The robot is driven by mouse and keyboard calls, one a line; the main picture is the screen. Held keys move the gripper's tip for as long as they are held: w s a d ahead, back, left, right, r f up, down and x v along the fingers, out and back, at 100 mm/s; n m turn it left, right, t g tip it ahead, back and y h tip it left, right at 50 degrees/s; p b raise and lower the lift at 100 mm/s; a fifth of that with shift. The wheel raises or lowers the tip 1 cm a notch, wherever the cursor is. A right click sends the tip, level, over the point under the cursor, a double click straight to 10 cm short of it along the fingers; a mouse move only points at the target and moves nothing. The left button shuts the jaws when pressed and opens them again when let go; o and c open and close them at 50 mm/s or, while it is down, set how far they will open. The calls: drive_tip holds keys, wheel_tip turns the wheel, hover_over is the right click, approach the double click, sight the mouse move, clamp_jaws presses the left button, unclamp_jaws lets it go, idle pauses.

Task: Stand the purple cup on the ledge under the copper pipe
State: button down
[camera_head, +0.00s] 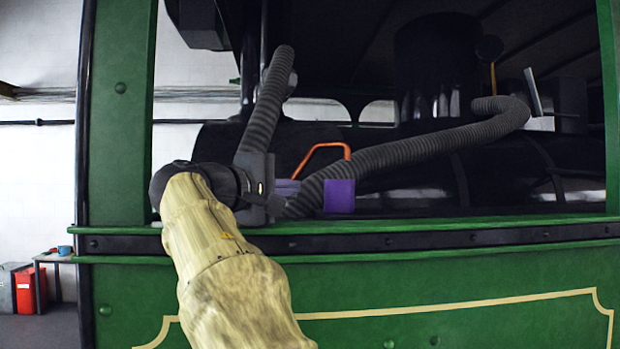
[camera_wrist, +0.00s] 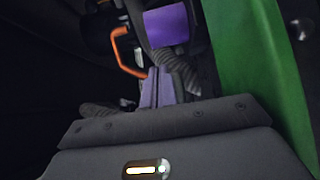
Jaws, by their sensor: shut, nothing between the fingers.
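The purple cup (camera_head: 339,196) appears upright just behind the green front edge, in front of the right end of the orange copper pipe (camera_head: 322,147). In the wrist view the cup (camera_wrist: 171,27) is beyond my fingertips, and the bent pipe (camera_wrist: 120,48) is left of it. The ledge (camera_head: 400,219) runs along the opening; the cup's base is partly hidden by its front edge. My gripper (camera_head: 298,187) is left of the cup, with its purple-grey fingers pointing toward it. In the wrist view the fingers (camera_wrist: 160,72) are together and empty, apart from the cup.
Green posts (camera_head: 120,110) frame the opening. The ledge right of the cup looks clear. A red bin (camera_head: 30,290) stands far left on the floor.

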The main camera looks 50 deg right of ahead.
sight(338, 194)
drive_tip(key=d+p, duration=0.1)
drive_tip(key=d, duration=0.3)
drive_tip(key=w+d+p, duration=0.1)
drive_tip(key=d, duration=0.1)
drive_tip(key=shift+d+p, duration=0.35)
drive_tip(key=shift+s, duration=0.35)
drive_tip(key=shift+w, duration=0.15)
drive_tip(key=shift+d, duration=0.1)
